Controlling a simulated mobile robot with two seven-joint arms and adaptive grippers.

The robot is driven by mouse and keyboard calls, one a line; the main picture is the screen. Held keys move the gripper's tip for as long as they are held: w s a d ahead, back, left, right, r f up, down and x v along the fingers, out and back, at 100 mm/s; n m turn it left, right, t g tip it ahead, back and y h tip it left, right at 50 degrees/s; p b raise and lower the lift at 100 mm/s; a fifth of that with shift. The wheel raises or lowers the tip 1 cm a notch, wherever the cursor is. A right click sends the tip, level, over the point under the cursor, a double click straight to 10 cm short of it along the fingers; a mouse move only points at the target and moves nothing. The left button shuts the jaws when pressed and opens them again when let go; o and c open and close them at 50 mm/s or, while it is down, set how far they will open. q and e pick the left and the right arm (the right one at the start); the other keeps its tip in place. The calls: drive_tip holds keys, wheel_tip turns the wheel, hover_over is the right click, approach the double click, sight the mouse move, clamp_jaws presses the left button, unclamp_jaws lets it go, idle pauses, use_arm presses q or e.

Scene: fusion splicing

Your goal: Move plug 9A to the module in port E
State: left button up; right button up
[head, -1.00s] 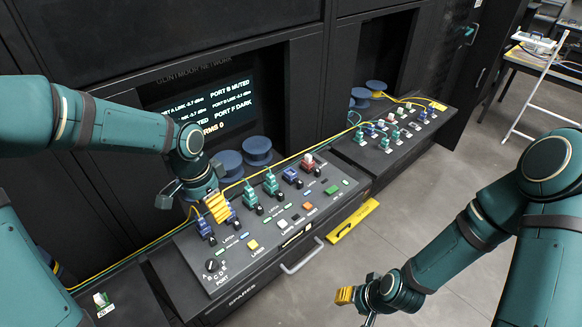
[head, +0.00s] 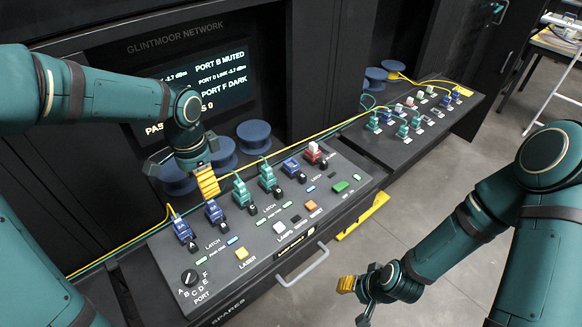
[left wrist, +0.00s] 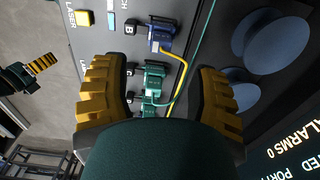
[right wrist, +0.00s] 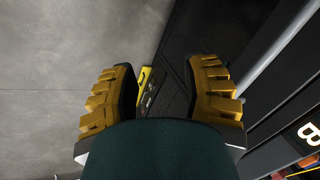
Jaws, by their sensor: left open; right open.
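The sloped panel (head: 165,262) carries a row of modules at ports A to F. Blue modules stand at port A (head: 183,230) and port B (head: 213,211), green ones at port C (head: 242,193) and port D (head: 268,178). The port E module (head: 291,166) is blue, and a red and white module (head: 314,153) is at F. I cannot read which plug is 9A. My left gripper (head: 207,181) is open and empty above the row near B and C; in the left wrist view green modules (left wrist: 153,80) show between its fingers. My right gripper (head: 356,284) is open, off the panel's front.
Blue spools (head: 254,135) stand behind the panel. Yellow and green cables run along its back edge. A second panel (head: 440,125) with small modules lies to the right. A grey handle (head: 302,266) and a yellow object (head: 362,216) are at the front. Floor is clear.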

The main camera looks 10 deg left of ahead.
sight(210, 204)
use_arm(q)
drive_tip(key=shift+w+f+b, duration=0.25)
drive_tip(key=shift+f+b, duration=0.1)
drive_tip(key=shift+f, duration=0.2)
drive_tip(key=shift+f+b, duration=0.35)
wheel_tip(210, 204, down, 7)
drive_tip(key=b, duration=0.5)
drive_tip(key=shift+f+b, duration=0.2)
drive_tip(key=shift+b, duration=0.15)
use_arm(e)
wheel_tip(210, 204, down, 7)
drive_tip(key=s, duration=0.1)
drive_tip(key=shift+s+a+g, duration=0.2)
drive_tip(key=shift+s+g, duration=0.2)
drive_tip(key=shift+r, duration=0.15)
use_arm(q)
drive_tip(key=shift+o, duration=0.2)
drive_tip(key=shift+s, duration=0.1)
clamp_jaws()
drive_tip(key=shift+r+p, duration=0.2)
drive_tip(key=shift+p, duration=0.2)
use_arm(e)
drive_tip(key=shift+r, duration=0.15)
